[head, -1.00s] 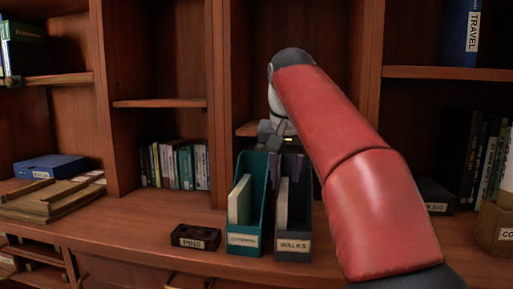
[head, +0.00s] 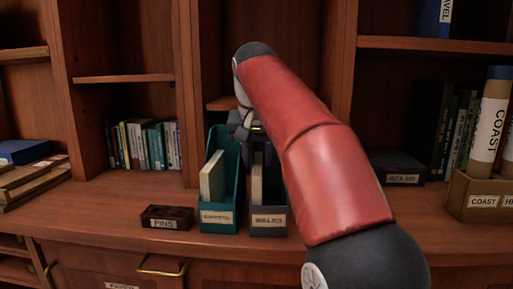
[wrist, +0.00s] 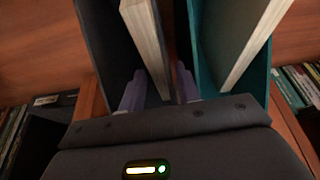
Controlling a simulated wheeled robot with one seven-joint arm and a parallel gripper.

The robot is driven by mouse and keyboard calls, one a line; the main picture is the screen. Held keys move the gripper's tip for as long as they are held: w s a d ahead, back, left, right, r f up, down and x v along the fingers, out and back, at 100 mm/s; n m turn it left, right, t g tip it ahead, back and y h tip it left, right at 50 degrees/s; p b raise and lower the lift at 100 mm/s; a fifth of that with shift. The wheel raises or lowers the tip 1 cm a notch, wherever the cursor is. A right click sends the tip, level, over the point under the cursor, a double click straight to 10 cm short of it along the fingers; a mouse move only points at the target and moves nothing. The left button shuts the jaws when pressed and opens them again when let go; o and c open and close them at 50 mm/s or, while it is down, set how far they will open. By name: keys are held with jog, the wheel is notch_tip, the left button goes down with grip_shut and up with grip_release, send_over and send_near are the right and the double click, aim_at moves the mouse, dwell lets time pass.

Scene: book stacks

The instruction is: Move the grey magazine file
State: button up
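The grey magazine file (head: 269,222), labelled WALKS, stands upright on the counter with a pale book in it. The teal magazine file (head: 217,222) stands close on its left. My gripper (head: 252,147) is at the upper back of the two files, and my arm hides part of the grey file. In the wrist view my gripper's two fingers (wrist: 160,90) are apart, pointing at the grey file (wrist: 108,40), with the teal file (wrist: 262,90) on the right. I cannot tell whether the fingers touch the grey file.
A dark box labelled PINS (head: 167,217) sits left of the files. A tube holder (head: 484,200) stands at the right, with a dark box (head: 398,166) nearer the middle. Shelf uprights and a low shelf stand behind my gripper. The counter front is mostly clear.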

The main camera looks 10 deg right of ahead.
jog(key=shift+x, duration=1.1)
grip_shut()
jog(key=shift+o, duration=1.6)
grip_release()
jog(key=p+v, duration=0.2)
jog(key=v, duration=0.6)
jog(key=shift+f, duration=0.1)
